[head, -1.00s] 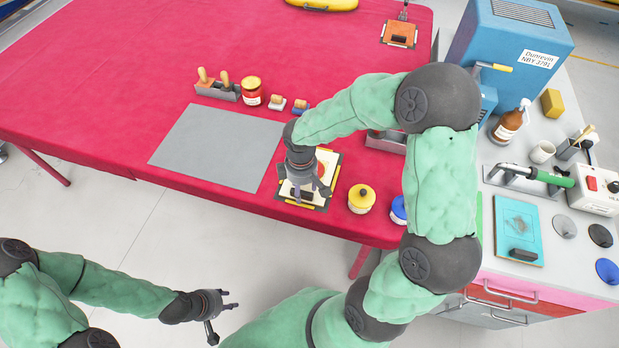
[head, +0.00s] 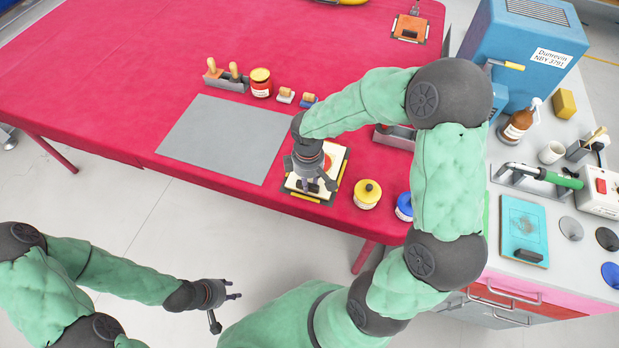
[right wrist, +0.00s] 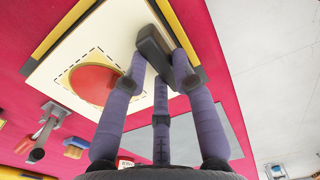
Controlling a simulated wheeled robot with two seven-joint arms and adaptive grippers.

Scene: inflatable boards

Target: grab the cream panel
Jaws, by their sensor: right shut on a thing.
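The cream panel (head: 337,162) lies at the front of the red table, on a dark base with yellow edge strips. In the right wrist view, the cream panel (right wrist: 57,72) shows a red disc with a dashed outline and a black handle block (right wrist: 153,48). My right gripper (head: 313,184) is above the panel and partly hides it. In the right wrist view, the right gripper's fingers (right wrist: 163,68) are closed around the black block. I cannot tell whether the panel is lifted. My left gripper (head: 228,306) is open and empty, in front of the table over the floor.
A grey sheet (head: 222,138) lies left of the panel. A yellow-lidded jar (head: 367,194) and a blue-lidded jar (head: 404,206) stand close on the right. Rollers, a red jar (head: 261,82) and a metal holder are behind. The table's left part is clear.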

